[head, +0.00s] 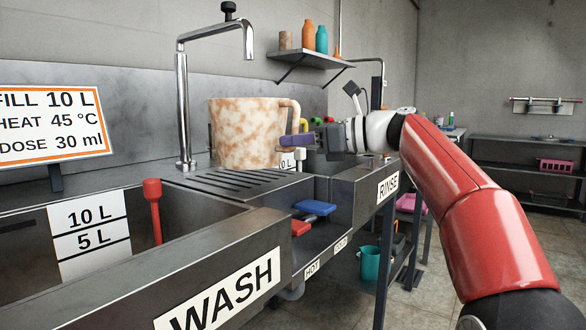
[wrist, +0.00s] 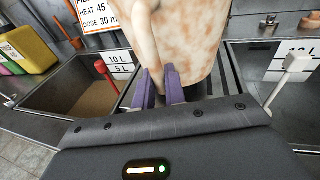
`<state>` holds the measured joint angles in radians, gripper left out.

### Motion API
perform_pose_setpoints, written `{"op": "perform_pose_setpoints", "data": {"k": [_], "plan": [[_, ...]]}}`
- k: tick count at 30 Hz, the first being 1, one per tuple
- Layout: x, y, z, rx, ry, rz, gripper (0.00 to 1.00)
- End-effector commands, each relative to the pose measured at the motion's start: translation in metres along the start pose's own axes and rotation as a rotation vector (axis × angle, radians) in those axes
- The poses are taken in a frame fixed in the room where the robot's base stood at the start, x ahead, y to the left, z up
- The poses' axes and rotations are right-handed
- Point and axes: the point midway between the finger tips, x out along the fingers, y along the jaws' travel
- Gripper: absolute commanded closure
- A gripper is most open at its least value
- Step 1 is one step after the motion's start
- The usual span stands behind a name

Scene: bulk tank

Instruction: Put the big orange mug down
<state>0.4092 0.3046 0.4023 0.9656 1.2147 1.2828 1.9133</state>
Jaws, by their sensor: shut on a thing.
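The big mug (head: 245,132) is cream with mottled orange-brown patches and stands upright, its handle on the right in the head view. It fills the top middle of the wrist view (wrist: 200,45). My gripper (head: 297,140) has purple fingers, shut on the mug's handle; they also show in the wrist view (wrist: 160,88). The mug is over the slotted drainer (head: 225,184) between the two basins. Its base looks very close to the slots, but I cannot tell whether it touches them.
The wash basin (head: 100,252) with a red-topped post (head: 153,195) is at left. The rinse basin (wrist: 265,90) is on the other side of the drainer. A tall tap (head: 183,110) rises behind. A shelf (head: 310,60) with bottles hangs above.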

Motion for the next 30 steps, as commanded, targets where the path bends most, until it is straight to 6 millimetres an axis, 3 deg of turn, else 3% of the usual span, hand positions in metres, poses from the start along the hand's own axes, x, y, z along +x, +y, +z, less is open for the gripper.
{"op": "perform_pose_setpoints", "data": {"k": [7,18,19,23,30], "plan": [[0.004,0.002,-0.035,0.001,0.0,0.001,1.0],[0.004,0.002,-0.037,-0.001,-0.001,0.001,1.0],[0.004,0.001,-0.037,0.0,0.0,0.001,0.85],[0.004,0.001,-0.037,0.0,0.0,0.001,0.68],[0.004,0.001,-0.037,0.0,0.0,0.001,0.66]]}}
